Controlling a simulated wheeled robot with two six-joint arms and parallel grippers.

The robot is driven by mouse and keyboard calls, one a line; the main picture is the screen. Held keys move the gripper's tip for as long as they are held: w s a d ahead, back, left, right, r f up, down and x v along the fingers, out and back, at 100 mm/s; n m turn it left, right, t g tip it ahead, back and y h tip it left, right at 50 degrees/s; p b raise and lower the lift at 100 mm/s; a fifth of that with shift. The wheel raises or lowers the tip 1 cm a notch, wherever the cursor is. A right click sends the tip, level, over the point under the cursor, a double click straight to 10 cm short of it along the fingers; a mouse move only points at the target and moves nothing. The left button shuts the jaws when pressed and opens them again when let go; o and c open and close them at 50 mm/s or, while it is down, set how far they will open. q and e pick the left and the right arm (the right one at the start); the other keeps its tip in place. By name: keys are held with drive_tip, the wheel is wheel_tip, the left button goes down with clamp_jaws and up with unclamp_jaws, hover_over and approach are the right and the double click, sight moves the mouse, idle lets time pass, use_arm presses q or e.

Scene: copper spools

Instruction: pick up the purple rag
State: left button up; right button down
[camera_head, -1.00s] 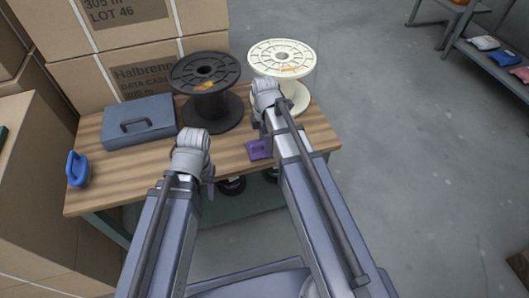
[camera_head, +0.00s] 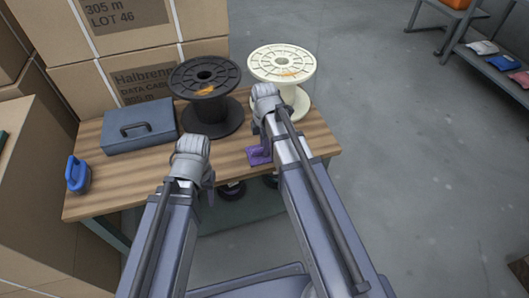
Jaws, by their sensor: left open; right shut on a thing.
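The purple rag (camera_head: 260,156) lies at the front right part of the wooden table (camera_head: 135,178), partly hidden by my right arm. My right gripper (camera_head: 266,142) is at the rag and shut on it; its fingertips are mostly hidden behind the wrist. The rag looks bunched up towards the fingers. My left gripper (camera_head: 209,195) hangs by the table's front edge, left of the rag, open and empty.
A black spool (camera_head: 206,90) and a cream spool (camera_head: 283,66) stand at the back of the table. A grey-blue case (camera_head: 139,126) and a blue-handled object (camera_head: 78,175) are at the left. Stacked cardboard boxes (camera_head: 130,45) rise behind.

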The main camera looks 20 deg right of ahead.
drive_tip(key=shift+r, duration=0.15)
wheel_tip(320, 180, up, 10)
drive_tip(key=p, duration=1)
drive_tip(key=c, duration=1.2)
unclamp_jaws()
clamp_jaws()
